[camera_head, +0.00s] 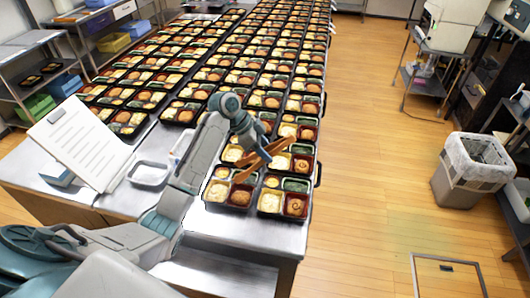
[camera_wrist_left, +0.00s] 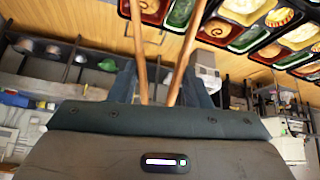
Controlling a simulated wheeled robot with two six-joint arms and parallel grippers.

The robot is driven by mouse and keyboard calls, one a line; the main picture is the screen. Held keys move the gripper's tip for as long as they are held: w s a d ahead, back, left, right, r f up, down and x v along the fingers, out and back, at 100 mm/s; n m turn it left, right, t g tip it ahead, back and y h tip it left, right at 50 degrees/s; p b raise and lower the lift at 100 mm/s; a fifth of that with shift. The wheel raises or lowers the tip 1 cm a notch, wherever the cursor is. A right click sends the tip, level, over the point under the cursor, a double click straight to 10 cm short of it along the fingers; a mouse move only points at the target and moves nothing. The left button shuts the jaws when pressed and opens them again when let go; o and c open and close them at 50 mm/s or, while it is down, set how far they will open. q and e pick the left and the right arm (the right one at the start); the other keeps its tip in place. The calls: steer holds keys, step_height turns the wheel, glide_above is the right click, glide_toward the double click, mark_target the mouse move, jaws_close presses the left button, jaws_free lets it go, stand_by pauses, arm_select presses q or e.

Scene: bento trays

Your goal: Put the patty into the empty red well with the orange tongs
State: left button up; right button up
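My left gripper (camera_head: 259,148) is over the near trays at the front of the long table, closed around the orange tongs (camera_head: 276,148). In the left wrist view the gripper (camera_wrist_left: 158,95) has the two tong arms (camera_wrist_left: 188,50) between its fingers; they spread apart away from it. I see no patty between them. Brown patties lie in red wells of the front trays, such as one patty (camera_head: 296,206) in the nearest right tray and another (camera_head: 240,198) in the tray left of it. I cannot make out which red well is empty; the arm and tongs cover part of the trays. My right gripper is out of view.
Rows of filled bento trays (camera_head: 245,77) cover the table. A white sheet on a stand (camera_head: 82,143) and a small white tray (camera_head: 149,174) are at the left. The metal front edge (camera_head: 250,236) is bare. A waste bin (camera_head: 470,168) stands on the floor at right.

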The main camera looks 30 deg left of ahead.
arm_select(q)
steer(key=shift+r, duration=0.15)
steer(key=shift+c, duration=0.8)
step_height(320, 180, up, 8)
